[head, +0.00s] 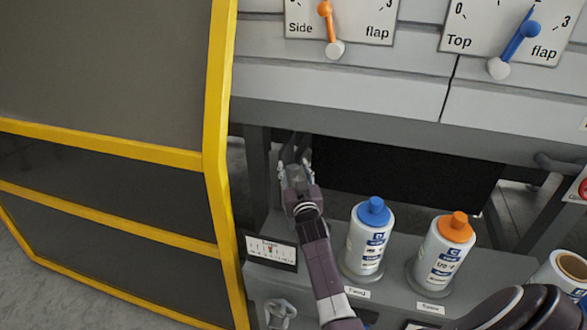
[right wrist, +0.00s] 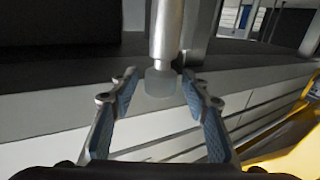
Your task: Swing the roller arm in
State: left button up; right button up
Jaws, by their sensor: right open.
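My right gripper (head: 296,170) reaches into the opening under the machine's front panel, beside the yellow-framed guard. In the right wrist view the gripper (right wrist: 159,78) is open. A bright metal cylinder, apparently the roller arm's post or handle (right wrist: 166,28), hangs down with a grey, rounded end piece (right wrist: 160,84). This end appears between or just beyond the two blue-padded fingertips, with a gap on each side. I cannot tell how far it reaches between the fingers. In the head view the gripper mostly hides this part. My left gripper is not in view.
A blue-capped bottle (head: 368,240) and an orange-capped bottle (head: 443,250) stand on the ledge right of my right arm. The yellow guard frame (head: 217,130) is close on the left. A small scale plate (head: 271,250) and grey metal part (head: 279,312) sit below.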

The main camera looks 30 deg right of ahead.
grip_shut()
dwell(0.3)
